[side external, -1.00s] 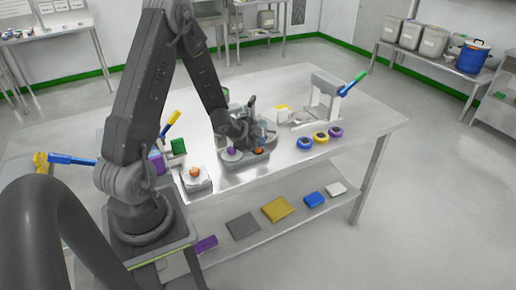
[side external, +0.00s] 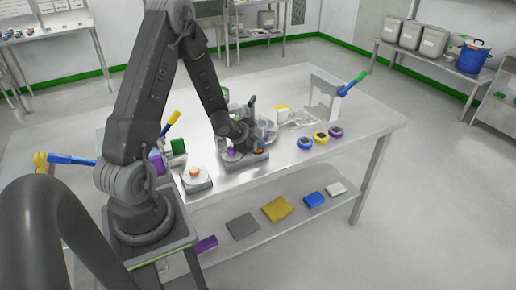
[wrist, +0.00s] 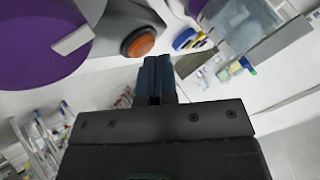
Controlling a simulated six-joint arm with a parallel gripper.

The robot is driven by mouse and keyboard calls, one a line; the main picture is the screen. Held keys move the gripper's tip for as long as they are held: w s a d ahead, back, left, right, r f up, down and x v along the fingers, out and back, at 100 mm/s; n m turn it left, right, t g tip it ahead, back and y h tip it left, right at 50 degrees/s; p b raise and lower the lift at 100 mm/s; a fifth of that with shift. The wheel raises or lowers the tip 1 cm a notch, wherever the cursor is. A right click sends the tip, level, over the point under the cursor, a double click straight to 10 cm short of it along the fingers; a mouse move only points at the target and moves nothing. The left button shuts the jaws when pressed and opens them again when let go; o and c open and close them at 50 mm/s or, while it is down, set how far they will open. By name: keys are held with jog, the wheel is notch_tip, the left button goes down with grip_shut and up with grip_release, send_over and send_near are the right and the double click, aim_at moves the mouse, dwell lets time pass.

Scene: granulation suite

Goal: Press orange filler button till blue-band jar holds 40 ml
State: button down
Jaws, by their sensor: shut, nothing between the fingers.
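An orange button (side external: 260,150) shows on the grey filler base (side external: 250,160) at mid-table, beside a purple part (side external: 232,155). In the wrist view the orange button (wrist: 140,42) has a dark collar and lies just beyond and left of my fingertips; a large purple disc (wrist: 30,50) is further left. My gripper (wrist: 155,62) is shut and empty, close to the button; I cannot tell whether it touches. The side view partly hides the fingertips behind my wrist. I cannot make out a blue-band jar or its fill level; clear vessels (side external: 270,128) stand partly hidden behind my wrist.
A second orange button (side external: 194,172) sits on a separate grey box nearer my base. The table's right end is clear.

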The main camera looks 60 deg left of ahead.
jog(key=shift+r, duration=0.85)
jog(key=shift+r, duration=2.55)
jog(key=d+r+n+y, duration=0.3)
jog(key=d+r, duration=0.1)
jog(key=r, duration=0.5)
jog(key=s+d+r+n+g+h, duration=0.1)
jog(key=s+d+r, duration=0.3)
jog(key=s+d, duration=0.5)
jog(key=s+d+r+n+g+h, duration=0.2)
jog(key=s+d+r, duration=0.3)
jog(key=s+d, duration=0.4)
jog(key=shift+d+r+n+g+h, duration=0.3)
jog(key=shift+d+n+h, duration=0.2)
jog(key=shift+n, duration=0.4)
